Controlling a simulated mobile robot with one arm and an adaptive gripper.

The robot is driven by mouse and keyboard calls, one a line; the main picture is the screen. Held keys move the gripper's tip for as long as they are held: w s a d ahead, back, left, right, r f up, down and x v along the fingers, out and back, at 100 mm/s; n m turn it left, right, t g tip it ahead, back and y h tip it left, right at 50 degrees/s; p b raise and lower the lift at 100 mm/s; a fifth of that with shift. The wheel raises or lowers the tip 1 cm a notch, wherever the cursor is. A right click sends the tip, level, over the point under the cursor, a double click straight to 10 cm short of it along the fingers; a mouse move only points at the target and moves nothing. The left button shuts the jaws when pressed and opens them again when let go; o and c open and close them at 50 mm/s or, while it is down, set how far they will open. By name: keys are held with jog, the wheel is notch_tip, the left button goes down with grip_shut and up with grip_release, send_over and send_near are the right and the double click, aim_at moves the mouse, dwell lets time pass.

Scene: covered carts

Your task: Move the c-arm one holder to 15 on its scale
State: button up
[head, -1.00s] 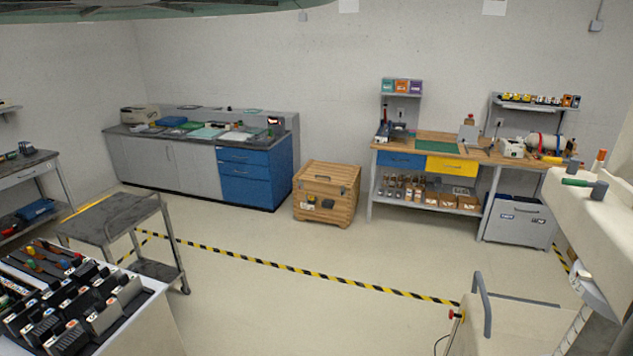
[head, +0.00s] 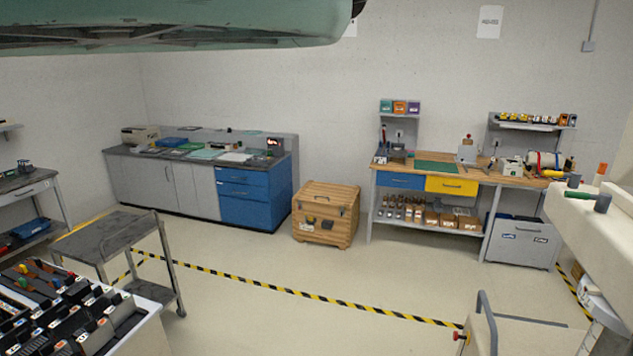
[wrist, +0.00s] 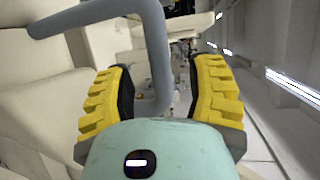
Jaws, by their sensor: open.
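A cream medical machine (head: 610,225), which looks like the c-arm, stands at the right edge of the head view. It carries a green handle with dark knobs and an orange-tipped post. No numbered scale can be read on it. In the wrist view my gripper (wrist: 160,95) is open, its yellow padded fingers spread wide. A grey bent bar (wrist: 155,55) passes between the fingers, with cream body panels (wrist: 45,110) behind and to the left. I cannot tell whether the fingers touch the bar. My gripper is not visible in the head view.
A grey cart (head: 105,240) and a bin of dark parts (head: 150,295) stand at left. A wooden crate (head: 325,225), blue cabinet (head: 245,195) and workbench (head: 455,178) line the back wall. The floor (head: 270,320) is open around yellow-black tape (head: 300,293).

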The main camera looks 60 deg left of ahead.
jog(key=shift+x, duration=2.85)
jog(key=shift+d, duration=0.1)
grip_shut()
